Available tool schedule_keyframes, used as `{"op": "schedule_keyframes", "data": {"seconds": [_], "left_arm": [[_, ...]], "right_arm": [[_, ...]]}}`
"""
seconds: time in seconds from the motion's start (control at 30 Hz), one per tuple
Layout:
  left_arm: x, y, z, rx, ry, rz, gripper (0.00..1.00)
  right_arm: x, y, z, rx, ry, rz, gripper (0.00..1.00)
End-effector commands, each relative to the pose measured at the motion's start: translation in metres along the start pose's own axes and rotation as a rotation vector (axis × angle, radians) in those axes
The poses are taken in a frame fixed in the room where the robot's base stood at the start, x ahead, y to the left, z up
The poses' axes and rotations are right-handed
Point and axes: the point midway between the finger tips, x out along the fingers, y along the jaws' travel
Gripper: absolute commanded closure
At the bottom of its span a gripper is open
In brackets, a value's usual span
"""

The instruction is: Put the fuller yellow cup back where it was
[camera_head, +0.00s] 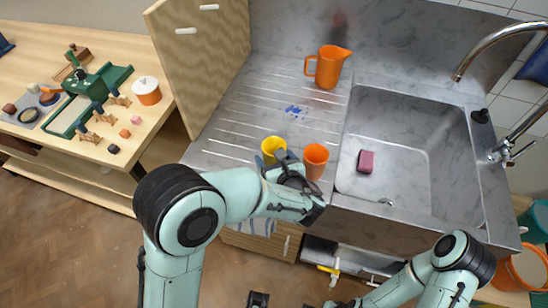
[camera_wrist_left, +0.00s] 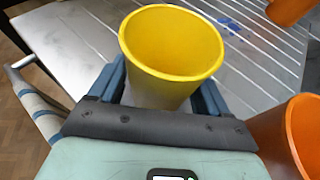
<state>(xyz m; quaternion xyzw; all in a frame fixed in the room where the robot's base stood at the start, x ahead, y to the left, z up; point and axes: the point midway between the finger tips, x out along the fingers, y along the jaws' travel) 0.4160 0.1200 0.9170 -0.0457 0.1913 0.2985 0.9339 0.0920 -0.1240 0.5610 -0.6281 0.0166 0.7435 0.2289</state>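A yellow cup (camera_head: 272,145) stands out at the front of the draining board, just beyond my left gripper (camera_head: 272,160). In the left wrist view the yellow cup (camera_wrist_left: 170,45) is upright, its open mouth toward the camera, with no contents that I can make out. The blue fingers of my left gripper (camera_wrist_left: 160,95) lie close against both its sides and look shut on it. Its base is hidden, so I cannot tell whether it touches the board. No second yellow cup shows.
An orange cup (camera_head: 315,158) stands close to the right of the yellow one. An orange jug (camera_head: 327,68) is at the back of the draining board (camera_head: 225,120). The sink (camera_head: 415,160) holds a dark red sponge (camera_head: 366,161). An open cabinet door (camera_head: 200,60) rises at the left.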

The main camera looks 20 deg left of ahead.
Motion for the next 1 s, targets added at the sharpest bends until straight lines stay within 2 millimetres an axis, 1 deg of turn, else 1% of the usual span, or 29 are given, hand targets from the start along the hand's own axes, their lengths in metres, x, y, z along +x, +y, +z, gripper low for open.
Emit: {"op": "schedule_keyframes", "data": {"seconds": [0.17, 0.23, 0.27, 0.37, 0.6, 0.7, 0.83, 1.0], "left_arm": [[-0.001, 0.000, 0.002, 0.000, 0.000, 0.000, 0.23], [-0.003, 0.000, 0.006, -0.001, -0.001, -0.001, 0.23], [-0.007, -0.001, 0.005, -0.001, -0.001, -0.003, 0.23], [-0.024, -0.001, 0.004, 0.000, 0.000, -0.005, 0.23], [-0.077, -0.001, 0.004, 0.001, 0.000, -0.006, 0.23], [-0.096, -0.001, 0.004, 0.001, 0.000, -0.004, 0.23], [-0.113, 0.000, 0.004, 0.001, -0.001, -0.002, 0.23], [-0.122, 0.000, 0.004, 0.001, 0.000, -0.001, 0.23]], "right_arm": [[-0.002, -0.001, 0.000, 0.000, 0.001, 0.000, 0.57], [-0.005, -0.002, -0.001, -0.001, 0.002, -0.001, 0.57], [-0.004, -0.002, -0.001, -0.001, 0.002, -0.001, 0.57], [-0.003, -0.001, 0.000, 0.000, 0.001, 0.000, 0.57], [-0.002, -0.001, 0.000, 0.000, 0.001, 0.000, 0.57], [-0.002, -0.001, 0.000, 0.000, 0.001, 0.000, 0.57], [-0.003, -0.001, 0.000, 0.000, 0.001, 0.000, 0.57], [-0.003, -0.001, 0.000, 0.000, 0.001, 0.000, 0.57]]}}
